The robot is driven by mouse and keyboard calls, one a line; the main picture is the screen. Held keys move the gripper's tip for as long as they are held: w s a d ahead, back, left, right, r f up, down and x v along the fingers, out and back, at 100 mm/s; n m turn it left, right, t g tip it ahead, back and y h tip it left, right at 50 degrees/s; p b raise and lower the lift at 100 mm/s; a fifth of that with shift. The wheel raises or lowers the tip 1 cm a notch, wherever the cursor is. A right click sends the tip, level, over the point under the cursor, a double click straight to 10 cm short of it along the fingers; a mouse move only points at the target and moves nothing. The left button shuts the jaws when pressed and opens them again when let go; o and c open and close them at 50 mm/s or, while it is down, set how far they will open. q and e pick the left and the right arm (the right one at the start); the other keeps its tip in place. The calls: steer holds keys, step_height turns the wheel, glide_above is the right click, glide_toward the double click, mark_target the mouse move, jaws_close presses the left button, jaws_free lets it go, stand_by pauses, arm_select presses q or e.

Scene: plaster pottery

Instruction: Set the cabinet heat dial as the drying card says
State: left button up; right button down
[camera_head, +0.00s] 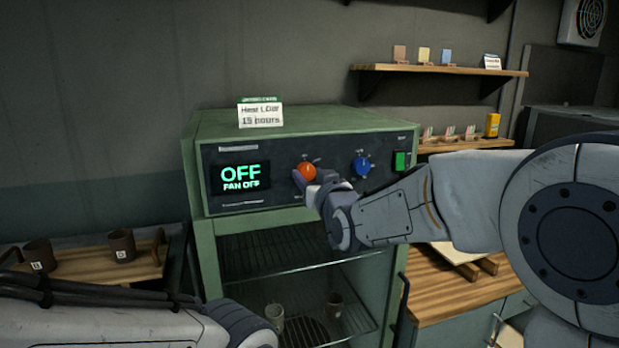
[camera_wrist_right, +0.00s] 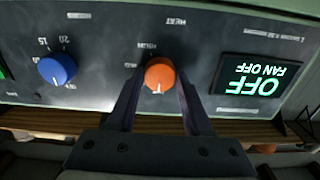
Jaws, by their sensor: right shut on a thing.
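The green drying cabinet (camera_head: 202,190) has a dark front panel with an orange heat dial (camera_head: 307,169). My right gripper (camera_head: 302,181) is shut on this dial. In the wrist view, upside down, its fingers sit on both sides of the orange dial (camera_wrist_right: 160,73), below the word HEAT. The dial's pale mark points toward the picture's bottom. The display (camera_head: 240,177) reads OFF and FAN OFF. The drying card (camera_head: 260,114) stands on the cabinet top and seems to read heat low, 15 hours. My left arm shows at the lower left, its gripper out of view.
A blue dial (camera_head: 362,166) with numbers and a green switch (camera_head: 401,160) sit right of the orange dial. Pots stand on wire racks inside the cabinet. Mugs (camera_head: 122,246) stand on a wooden shelf at left. A wooden counter (camera_head: 450,290) is at right.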

steer(key=m+b, duration=0.2)
steer(key=b, duration=0.1)
steer(key=m+b, duration=0.2)
steer(key=b, duration=0.1)
steer(key=m+b, duration=0.3)
steer(key=shift+f+b, duration=0.25)
steer(key=shift+b, duration=0.05)
steer(key=shift+r+m+b, duration=0.2)
steer(key=shift+m+b, duration=1.2)
steer(key=shift+c, duration=1.5)
jaws_free()
